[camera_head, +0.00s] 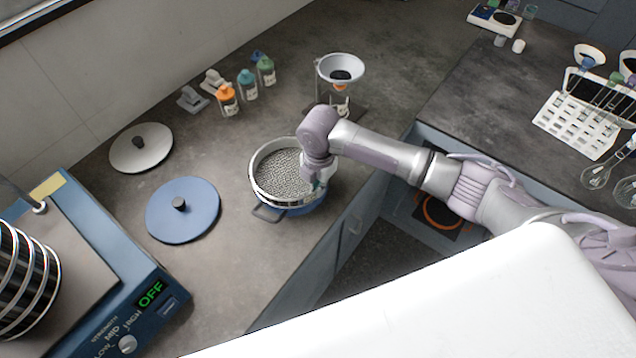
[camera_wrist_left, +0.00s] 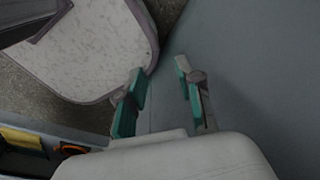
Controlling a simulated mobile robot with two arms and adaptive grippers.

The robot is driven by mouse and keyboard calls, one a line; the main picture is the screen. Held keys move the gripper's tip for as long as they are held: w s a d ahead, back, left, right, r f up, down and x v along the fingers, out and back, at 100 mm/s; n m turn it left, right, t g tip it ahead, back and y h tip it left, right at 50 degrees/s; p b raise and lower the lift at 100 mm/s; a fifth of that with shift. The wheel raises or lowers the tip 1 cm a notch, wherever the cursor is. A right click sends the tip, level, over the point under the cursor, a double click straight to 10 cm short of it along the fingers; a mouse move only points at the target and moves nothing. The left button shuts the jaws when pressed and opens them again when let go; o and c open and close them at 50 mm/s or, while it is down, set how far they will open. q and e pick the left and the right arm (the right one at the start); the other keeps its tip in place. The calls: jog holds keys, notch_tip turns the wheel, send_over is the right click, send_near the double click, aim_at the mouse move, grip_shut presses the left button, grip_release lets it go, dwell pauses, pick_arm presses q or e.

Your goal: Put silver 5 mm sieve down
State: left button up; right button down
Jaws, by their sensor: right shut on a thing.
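The silver sieve (camera_head: 262,192), a round pan with a grey mesh-like inside, is at the middle of the counter in the head view. My right gripper (camera_head: 318,184) is shut on its right rim, and my wrist hides part of that side. A blue round container (camera_head: 306,209) with a dark handle shows under the sieve. I cannot tell whether the sieve rests on it or is held just above. My left gripper (camera_wrist_left: 160,88) shows only in the left wrist view, open and empty, with green-padded fingers apart.
A blue lid (camera_head: 183,210) and a white lid (camera_head: 141,148) lie left of the sieve. The shaker (camera_head: 110,290), its display reading OFF, stands at lower left. Small bottles (camera_head: 247,84) and a funnel stand (camera_head: 340,68) are behind. Bare counter lies in front of the sieve.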

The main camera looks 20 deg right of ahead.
jog(key=shift+f, duration=0.15)
jog(key=c, duration=1.3)
grip_release()
notch_tip(320, 180, up, 12)
jog(key=shift+s+r+b, duration=0.15)
jog(key=shift+b, duration=0.7)
